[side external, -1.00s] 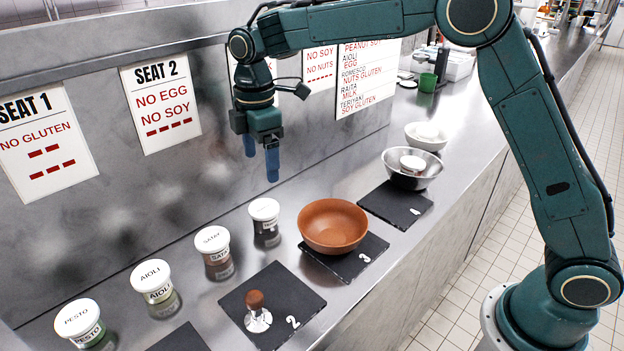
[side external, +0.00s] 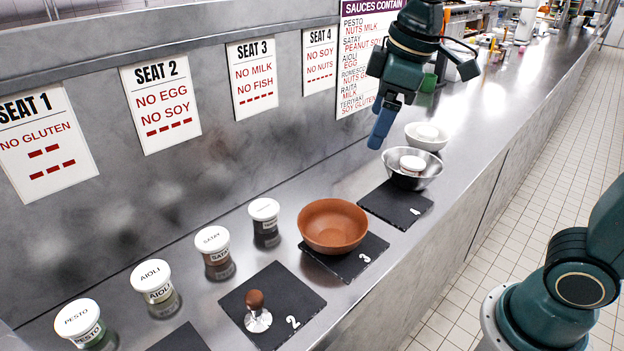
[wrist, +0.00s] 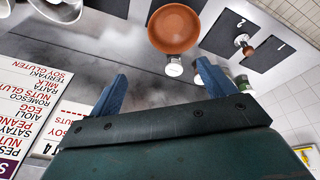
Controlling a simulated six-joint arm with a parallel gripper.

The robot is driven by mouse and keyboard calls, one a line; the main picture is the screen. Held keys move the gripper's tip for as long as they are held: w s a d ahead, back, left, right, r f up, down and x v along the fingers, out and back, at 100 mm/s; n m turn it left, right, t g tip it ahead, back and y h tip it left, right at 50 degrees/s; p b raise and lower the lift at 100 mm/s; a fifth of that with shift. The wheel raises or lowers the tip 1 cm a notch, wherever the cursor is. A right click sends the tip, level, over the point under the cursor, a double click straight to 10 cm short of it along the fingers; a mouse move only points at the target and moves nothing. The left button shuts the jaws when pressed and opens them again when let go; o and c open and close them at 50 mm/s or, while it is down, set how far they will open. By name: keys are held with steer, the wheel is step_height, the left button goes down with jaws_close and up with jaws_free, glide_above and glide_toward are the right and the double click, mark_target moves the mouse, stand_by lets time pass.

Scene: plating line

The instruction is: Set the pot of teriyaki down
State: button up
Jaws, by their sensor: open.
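My gripper (side external: 380,128) is open and empty, above the counter by the wall, up and left of the steel bowl (side external: 430,180). Both blue fingers show apart in the wrist view (wrist: 160,88). I cannot tell which pot is the teriyaki. A white-lidded pot (side external: 264,208) with a label too small to read stands behind the terracotta bowl (side external: 333,246).
Pots of satay (side external: 213,240), aioli (side external: 152,277) and pesto (side external: 78,317) stand along the wall. Slate 2 (side external: 290,280) holds a wooden-knobbed stamp (side external: 257,312). Slate 3 (side external: 345,265) and slate 4 (side external: 397,208) lie under bowls. Allergy signs hang on the wall.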

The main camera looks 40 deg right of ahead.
steer(key=s+d+f+m+t, duration=0.1)
steer(key=s+d+f+m, duration=0.1)
steer(key=s, duration=0.5)
steer(key=s+d+f+m+t, duration=0.1)
steer(key=s+m, duration=0.3)
steer(key=s, duration=0.4)
steer(key=shift+d+f+m, duration=0.4)
steer(key=shift+d+f, duration=0.05)
steer(key=shift+f, duration=0.2)
